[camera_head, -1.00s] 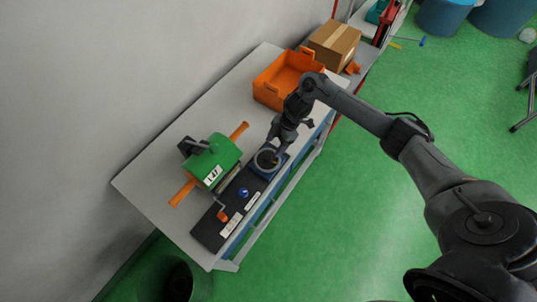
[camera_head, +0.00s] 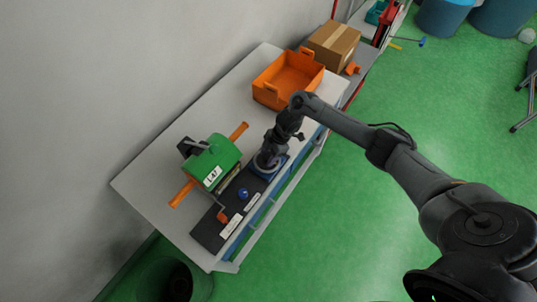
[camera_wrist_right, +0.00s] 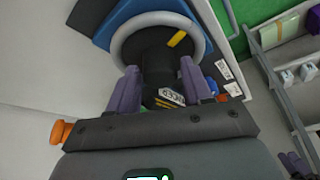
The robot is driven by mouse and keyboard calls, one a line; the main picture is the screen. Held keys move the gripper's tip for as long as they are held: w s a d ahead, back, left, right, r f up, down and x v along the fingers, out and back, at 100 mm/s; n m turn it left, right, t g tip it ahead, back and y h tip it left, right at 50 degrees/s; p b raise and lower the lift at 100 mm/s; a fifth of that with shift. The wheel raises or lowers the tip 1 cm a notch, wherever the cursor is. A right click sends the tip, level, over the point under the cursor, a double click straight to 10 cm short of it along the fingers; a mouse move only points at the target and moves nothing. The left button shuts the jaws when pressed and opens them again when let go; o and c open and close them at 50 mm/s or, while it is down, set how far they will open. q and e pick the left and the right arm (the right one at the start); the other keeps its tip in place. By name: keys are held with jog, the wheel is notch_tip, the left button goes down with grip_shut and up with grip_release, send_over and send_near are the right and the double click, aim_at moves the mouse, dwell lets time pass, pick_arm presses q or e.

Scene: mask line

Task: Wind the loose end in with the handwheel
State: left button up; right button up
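The handwheel is a grey ring (camera_wrist_right: 160,19) around a dark hub with a yellow mark, on a blue base (camera_head: 284,161) at the table's front edge. In the head view the wheel (camera_head: 258,164) is largely hidden by my right gripper (camera_head: 268,158), which is over it. In the right wrist view the two purple-grey fingers of this gripper (camera_wrist_right: 159,70) stand apart at the near side of the ring, with the dark hub between them. I cannot tell whether they touch it. No loose end is clearly visible.
Left of the wheel stands a green machine (camera_head: 221,155) with orange bars. A dark panel (camera_head: 207,234) carries a blue knob (camera_head: 243,193) and an orange-handled crank (camera_head: 222,216). An orange bin (camera_head: 288,91) and a cardboard box (camera_head: 332,45) stand farther back.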

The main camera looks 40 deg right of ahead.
jog(key=c, duration=0.7)
jog(key=shift+r+m+p, duration=0.2)
jog(key=shift+m+p, duration=0.2)
jog(key=shift+p, duration=0.55)
jog(key=m+t+p, duration=0.1)
jog(key=m+p, duration=0.2)
jog(key=m+h+p, duration=0.1)
jog(key=m+p, duration=0.1)
jog(key=p, duration=0.2)
jog(key=m+t+h+p, duration=0.1)
jog(key=m+p, duration=0.2)
jog(key=shift+s+a+m+t+p, duration=0.25)
jog(key=shift+a+m+t+p, duration=0.05)
jog(key=m+h+p, duration=0.1)
jog(key=m+p, duration=0.1)
jog(key=m, duration=0.1)
jog(key=shift+a+t+h, duration=0.1)
jog(key=shift+t+h, duration=0.2)
jog(key=shift+f+m+h+p, duration=0.15)
jog(key=shift+m+h+p, duration=0.4)
jog(key=shift+m, duration=0.55)
jog(key=o, duration=1)
jog(key=shift+o, duration=0.2)
